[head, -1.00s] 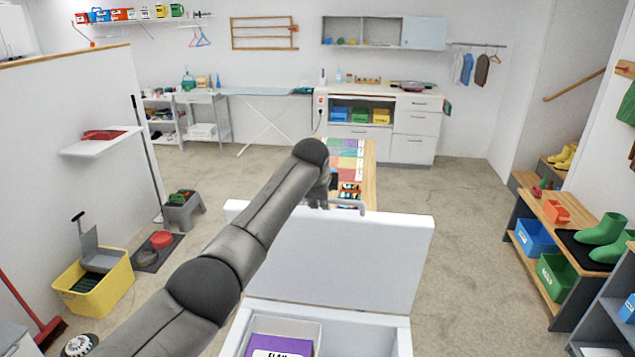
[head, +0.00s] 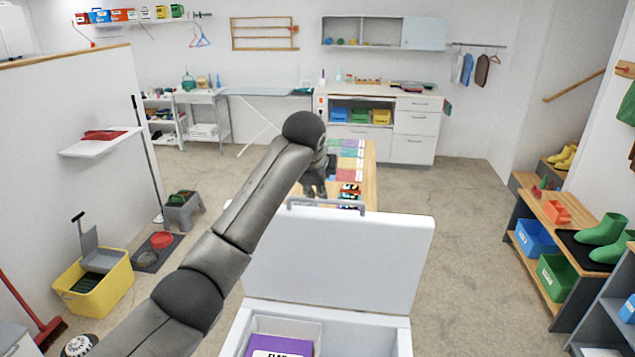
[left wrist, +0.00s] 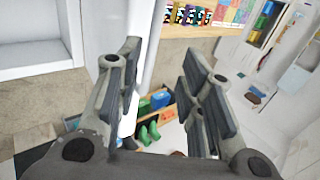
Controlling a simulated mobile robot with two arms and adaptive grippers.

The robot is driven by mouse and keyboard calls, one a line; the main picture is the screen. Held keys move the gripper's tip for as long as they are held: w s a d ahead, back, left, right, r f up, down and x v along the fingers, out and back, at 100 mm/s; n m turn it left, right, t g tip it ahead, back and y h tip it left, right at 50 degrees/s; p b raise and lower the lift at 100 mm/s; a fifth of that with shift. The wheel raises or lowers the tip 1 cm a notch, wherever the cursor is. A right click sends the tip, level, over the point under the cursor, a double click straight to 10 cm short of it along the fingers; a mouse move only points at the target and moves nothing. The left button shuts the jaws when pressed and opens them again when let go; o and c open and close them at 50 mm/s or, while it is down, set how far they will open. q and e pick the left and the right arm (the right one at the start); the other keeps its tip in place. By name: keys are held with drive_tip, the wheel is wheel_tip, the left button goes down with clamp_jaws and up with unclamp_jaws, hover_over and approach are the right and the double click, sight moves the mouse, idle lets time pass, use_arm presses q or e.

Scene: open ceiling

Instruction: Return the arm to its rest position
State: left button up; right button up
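My left arm reaches up from the bottom of the head view. Its gripper (head: 316,190) hangs just beyond the top left of a raised white lid (head: 340,255), near the lid's grey handle (head: 326,203). In the left wrist view, the gripper's two fingers (left wrist: 158,68) stand wide apart with nothing held between them. The lid belongs to a white chest (head: 370,312), which stands open. My right gripper is in neither view.
A purple box (head: 280,345) lies in the chest's left compartment. A wooden table (head: 369,180) with coloured mats stands beyond the lid. A shelf bench (head: 547,225) with boots is at the right, a yellow tub (head: 95,296) at the left.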

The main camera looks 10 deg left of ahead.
use_arm(q)
drive_tip(key=s+a+f+n+g+h, duration=0.1)
drive_tip(key=s+f+n, duration=0.2)
drive_tip(key=s+f, duration=0.85)
drive_tip(key=s+f+n+g, duration=0.1)
drive_tip(key=s+f+n, duration=0.3)
drive_tip(key=s+f, duration=0.7)
drive_tip(key=s+a+f+n+g, duration=0.1)
drive_tip(key=s+a+f+n, duration=0.2)
drive_tip(key=s, duration=0.6)
drive_tip(key=s+a+f+n+g, duration=0.1)
drive_tip(key=s+a+f+n, duration=0.2)
drive_tip(key=s, duration=0.6)
drive_tip(key=s+a+f+n+g, duration=0.1)
drive_tip(key=s+a+f+n, duration=0.15)
drive_tip(key=s, duration=0.65)
wheel_tip(320, 180, down, 33)
drive_tip(key=s+b, duration=0.2)
drive_tip(key=b, duration=0.4)
drive_tip(key=s+a+f+g+b, duration=0.1)
drive_tip(key=s+f+b, duration=0.1)
drive_tip(key=s+f, duration=0.6)
drive_tip(key=s+a+f+g+y+b, duration=0.1)
drive_tip(key=s+a+f+b, duration=0.1)
drive_tip(key=s+f, duration=0.6)
wheel_tip(320, 180, down, 5)
drive_tip(key=shift+s+r+b, duration=0.15)
drive_tip(key=shift+r+b, duration=0.05)
drive_tip(key=shift+b, duration=0.55)
